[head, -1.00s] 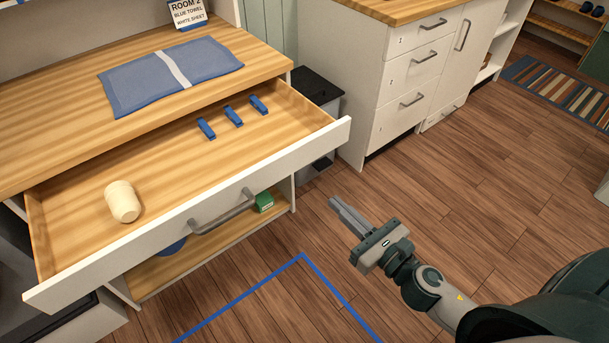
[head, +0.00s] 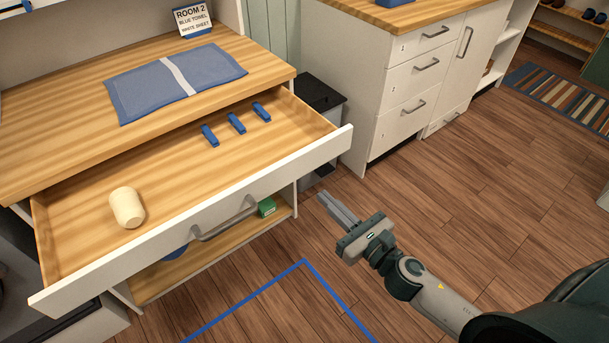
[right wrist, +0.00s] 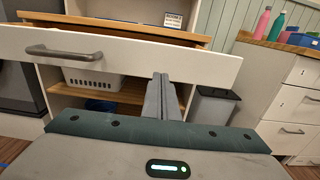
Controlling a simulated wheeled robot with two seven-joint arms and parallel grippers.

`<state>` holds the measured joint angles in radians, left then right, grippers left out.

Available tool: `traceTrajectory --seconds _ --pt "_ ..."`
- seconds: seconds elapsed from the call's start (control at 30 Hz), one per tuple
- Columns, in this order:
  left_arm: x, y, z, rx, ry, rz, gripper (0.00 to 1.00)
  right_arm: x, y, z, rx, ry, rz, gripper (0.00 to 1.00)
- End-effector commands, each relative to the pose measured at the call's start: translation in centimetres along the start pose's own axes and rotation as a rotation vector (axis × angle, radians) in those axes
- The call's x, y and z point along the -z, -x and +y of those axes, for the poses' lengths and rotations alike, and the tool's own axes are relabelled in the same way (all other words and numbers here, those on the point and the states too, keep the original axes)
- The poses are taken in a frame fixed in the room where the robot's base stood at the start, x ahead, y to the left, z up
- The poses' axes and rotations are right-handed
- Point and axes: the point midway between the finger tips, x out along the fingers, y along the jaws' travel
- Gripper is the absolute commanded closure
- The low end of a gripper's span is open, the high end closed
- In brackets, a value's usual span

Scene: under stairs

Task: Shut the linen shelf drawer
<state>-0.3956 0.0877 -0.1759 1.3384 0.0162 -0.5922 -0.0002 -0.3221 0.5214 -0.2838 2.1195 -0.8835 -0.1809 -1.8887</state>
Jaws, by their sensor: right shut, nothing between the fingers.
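The linen shelf drawer (head: 215,225) is pulled well out from under the wooden shelf top. Its white front has a grey bar handle (head: 226,222). Inside lie a cream cup-like object (head: 127,207) and several blue clips (head: 237,123). My right gripper (head: 334,205) is shut and empty, in front of the drawer's right end and apart from the handle in the head view. In the right wrist view the shut fingers (right wrist: 162,98) point toward the drawer front (right wrist: 120,52), right of the handle (right wrist: 64,52); whether they touch it I cannot tell. My left gripper is not in view.
A folded blue towel (head: 175,82) and a sign (head: 192,20) are on the shelf top. A dark-lidded bin (head: 320,95) stands right of the shelf, beside a white cabinet (head: 405,90). Blue tape (head: 265,290) marks the open wooden floor.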

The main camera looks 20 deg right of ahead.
Motion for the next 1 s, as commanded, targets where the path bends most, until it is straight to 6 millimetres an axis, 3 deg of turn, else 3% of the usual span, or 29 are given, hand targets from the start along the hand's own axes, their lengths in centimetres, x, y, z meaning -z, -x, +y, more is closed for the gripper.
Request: traceTrajectory --seconds 0.53,0.7,1.0 --pt "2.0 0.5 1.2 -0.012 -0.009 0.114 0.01 -0.1 -7.9 -0.1 0.001 0.0 0.0 1.0" --pt "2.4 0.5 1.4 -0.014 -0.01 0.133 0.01 -0.1 -9.1 0.0 0.001 0.0 0.0 1.0" --pt "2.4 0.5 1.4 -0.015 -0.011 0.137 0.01 0.0 -9.3 0.0 0.0 0.0 0.001 1.0"
